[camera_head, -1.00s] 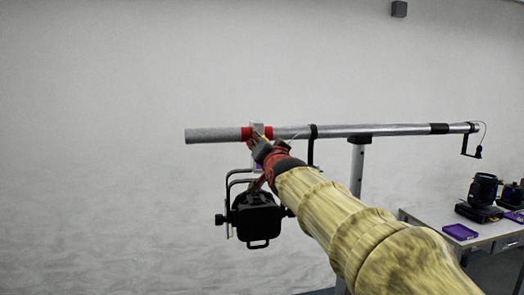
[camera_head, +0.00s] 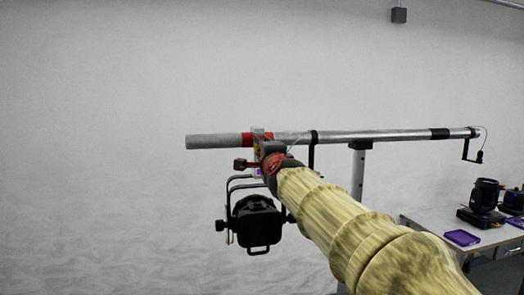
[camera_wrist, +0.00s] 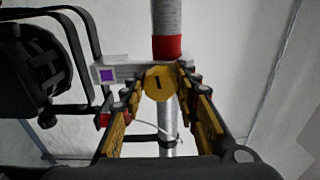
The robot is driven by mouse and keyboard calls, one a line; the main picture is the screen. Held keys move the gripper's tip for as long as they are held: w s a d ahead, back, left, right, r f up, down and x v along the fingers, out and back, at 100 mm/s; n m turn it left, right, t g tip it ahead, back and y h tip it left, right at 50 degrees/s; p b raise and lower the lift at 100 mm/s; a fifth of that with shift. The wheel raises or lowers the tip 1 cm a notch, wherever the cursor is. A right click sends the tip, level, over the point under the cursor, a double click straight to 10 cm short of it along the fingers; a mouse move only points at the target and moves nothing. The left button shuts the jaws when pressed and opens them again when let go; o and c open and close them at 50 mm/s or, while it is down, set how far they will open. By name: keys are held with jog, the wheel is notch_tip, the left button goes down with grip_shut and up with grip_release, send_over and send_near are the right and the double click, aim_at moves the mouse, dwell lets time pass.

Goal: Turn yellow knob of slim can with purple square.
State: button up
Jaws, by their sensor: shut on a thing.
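The yellow knob (camera_wrist: 159,84) is a round disc with a dark slot, on a grey clamp at the pipe. The purple square (camera_wrist: 107,76) is on a pale tag left of the knob; a bit of purple also shows in the head view (camera_head: 258,171). The slim can (camera_wrist: 35,65) is black and hangs in its bracket at the left; in the head view the can (camera_head: 257,222) hangs below the pipe. My gripper (camera_wrist: 161,74) has a finger on either side of the knob and is shut on it. In the head view my gripper (camera_head: 265,147) partly hides the clamp.
The grey pipe (camera_head: 380,135) runs across on a stand (camera_head: 357,170), with red tape (camera_wrist: 167,47) by the clamp. A pale cable crosses near the pipe. A table at right holds a dark fixture (camera_head: 484,203) and a purple tray (camera_head: 462,238). The left is open.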

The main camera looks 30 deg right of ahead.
jog(key=m, duration=0.4)
jog(key=shift+m, duration=0.3)
jog(key=m, duration=0.3)
jog(key=shift+m, duration=0.4)
jog(key=m, duration=0.4)
jog(key=shift+d+r, duration=0.1)
jog(key=shift+d, duration=0.05)
jog(key=m, duration=0.4)
jog(key=shift+y, duration=0.3)
jog(key=shift+m, duration=0.4)
jog(key=o, duration=1.1)
jog(key=shift+o, duration=0.3)
